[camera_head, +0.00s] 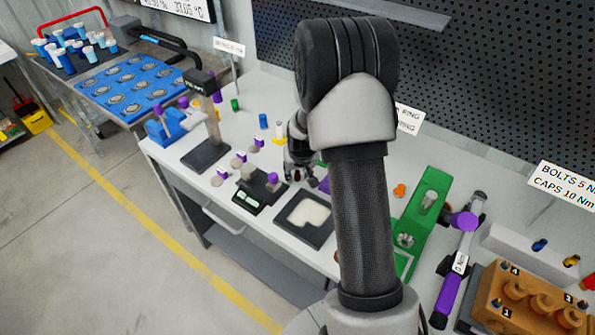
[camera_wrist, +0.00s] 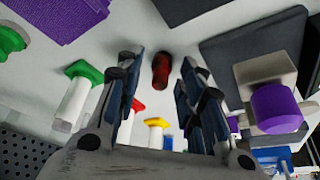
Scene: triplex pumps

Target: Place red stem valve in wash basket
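My gripper (camera_wrist: 159,62) is open, its two fingers apart in the wrist view. A dark red, short cylindrical piece (camera_wrist: 160,71) shows in the gap between the fingertips; contact is not visible. A red-topped piece (camera_wrist: 137,105) shows farther back, partly hidden by the left finger. I cannot tell for sure which is the red stem valve. In the head view my gripper (camera_head: 299,168) is low over the bench, and no red valve is clear there. A rack with a red handle (camera_head: 66,17) stands at far left; I cannot tell whether it is the wash basket.
A green-topped valve (camera_wrist: 82,72) and a yellow-topped one (camera_wrist: 156,123) stand near the fingers. A grey block with a purple cap (camera_wrist: 277,108) is at right. A dark tray (camera_head: 287,228) and a green fixture (camera_head: 427,200) are on the bench (camera_head: 180,151).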

